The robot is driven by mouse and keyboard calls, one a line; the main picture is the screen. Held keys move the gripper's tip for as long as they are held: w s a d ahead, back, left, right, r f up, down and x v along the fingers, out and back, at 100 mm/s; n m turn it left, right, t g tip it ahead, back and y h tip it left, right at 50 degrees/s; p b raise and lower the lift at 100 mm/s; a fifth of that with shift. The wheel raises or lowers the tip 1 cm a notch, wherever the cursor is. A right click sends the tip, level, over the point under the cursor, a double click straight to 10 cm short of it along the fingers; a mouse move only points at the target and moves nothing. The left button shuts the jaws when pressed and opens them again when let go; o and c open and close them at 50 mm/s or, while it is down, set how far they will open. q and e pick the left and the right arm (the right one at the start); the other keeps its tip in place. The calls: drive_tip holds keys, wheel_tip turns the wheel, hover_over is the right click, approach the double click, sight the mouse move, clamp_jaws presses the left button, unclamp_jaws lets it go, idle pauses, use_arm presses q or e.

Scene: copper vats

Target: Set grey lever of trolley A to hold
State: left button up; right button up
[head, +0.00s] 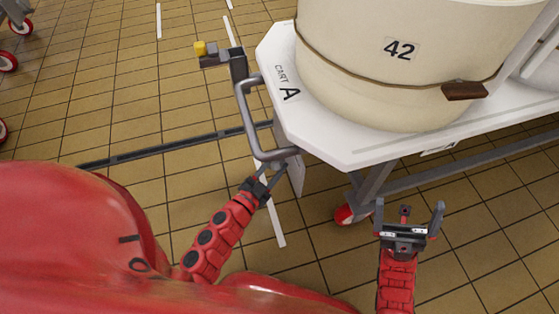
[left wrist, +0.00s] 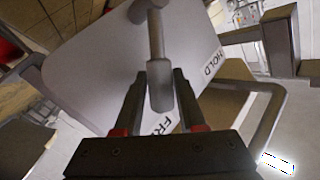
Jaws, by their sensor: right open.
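The grey lever (left wrist: 160,88) hangs from its pivot at the top of the left wrist view. Its lower end is by the "FREE" label (left wrist: 160,126). The "HOLD" label (left wrist: 214,63) is to the right on the same pale plate (left wrist: 85,70). My left gripper (left wrist: 160,75) has its fingers drawn in on both sides of the lever's lower end and looks shut on it. In the head view my left gripper (head: 270,174) is under the handle of trolley A (head: 315,115); the lever is hard to make out there. My right gripper (head: 409,214) is open and empty, in front of the trolley.
A cream vat marked 42 (head: 400,70) stands on the trolley. The grey handle bar (head: 247,125) sticks out from its left end. A red wheel (head: 346,214) is below. The tiled floor (head: 110,110) at the left is mostly clear.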

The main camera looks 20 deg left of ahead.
use_arm(q)
clamp_jaws()
idle(1.4)
